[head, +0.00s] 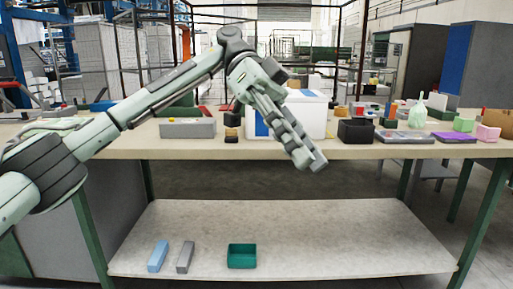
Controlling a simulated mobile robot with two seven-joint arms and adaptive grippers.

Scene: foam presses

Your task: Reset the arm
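My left arm comes in from the left, rises to an elbow and bends down. My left gripper (311,163) hangs in front of the workbench's front edge, pointing down and to the right. Its fingers look close together with nothing visible in them, but I cannot tell whether they are fully shut. My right gripper is not in view.
The workbench (360,151) carries a white box (311,112) behind my arm, a grey box (187,128), a black bin (356,131) and a pale green bag (418,112). The lower shelf (330,235) holds a green tray (242,256), a blue block (158,256) and a grey block (186,257).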

